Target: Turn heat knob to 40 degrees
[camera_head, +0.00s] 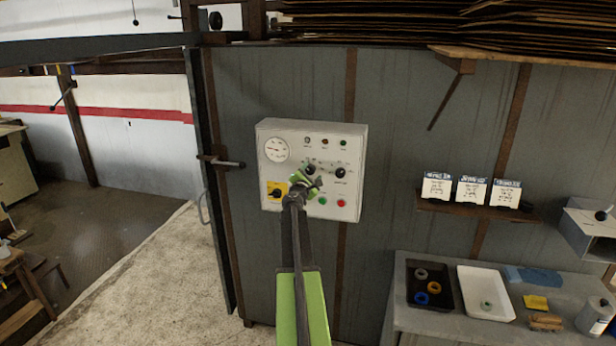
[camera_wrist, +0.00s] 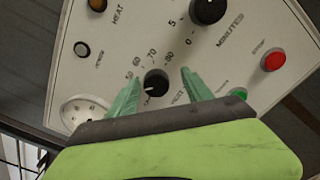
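The white control panel (camera_head: 312,135) hangs on the grey wall and also fills the wrist view (camera_wrist: 150,35), turned there. The heat knob (camera_wrist: 155,83) is small, black and round, with a short white mark at its lower left and a printed number scale around it. I cannot read the exact setting. My gripper (camera_wrist: 161,75) is open, its two green fingers on either side of the knob, with gaps visible; I see no contact. In the head view my gripper (camera_head: 305,183) is in front of the panel, just below the knob (camera_head: 309,169).
A black minutes knob (camera_wrist: 208,10), a red button (camera_wrist: 273,60), a green button (camera_wrist: 238,93) and a gauge (camera_wrist: 84,110) sit close around. A door handle (camera_head: 225,163) juts out left; a workbench (camera_head: 440,330) stands right.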

